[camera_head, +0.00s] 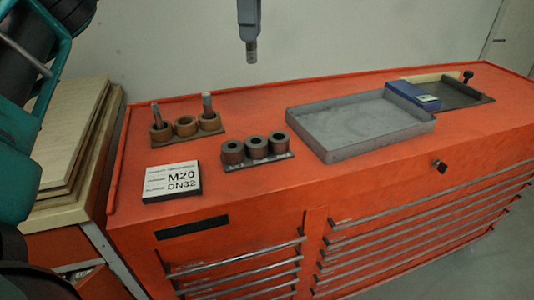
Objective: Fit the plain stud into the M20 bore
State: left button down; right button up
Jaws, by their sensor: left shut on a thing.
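My left gripper (250,38) hangs at the top centre, above and behind the bench top, seen edge-on. It is shut on a short grey stud (252,54) that points down, clear of everything below. A brown holder (186,139) at the left back has three round sockets. Grey studs stand in its left socket (157,116) and right socket (207,105); the middle one (186,124) is empty. A dark block (258,163) in front carries three open bores. A white card (172,183) reads M20 DN32. Which bore is M20 cannot be told. My right gripper is out of view.
A grey tray (345,148) lies on the orange cabinet (250,214), right of the bores. A blue box (413,95) and a dark tray (468,98) lie farther right. Teal and black equipment (25,150) fills the left edge.

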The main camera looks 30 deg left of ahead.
aim_at(253, 63)
pick_arm(q)
notch_tip(253, 63, down, 8)
jog(key=b, duration=0.3)
jog(key=shift+d+r, duration=0.1)
jog(key=shift+r, duration=0.15)
jog(key=shift+f+b, duration=0.7)
jog(key=shift+f, duration=5.6)
jog(key=shift+f, duration=0.2)
jog(key=c, duration=1)
grip_release()
jog(key=shift+c, duration=0.2)
jog(key=shift+r, duration=0.1)
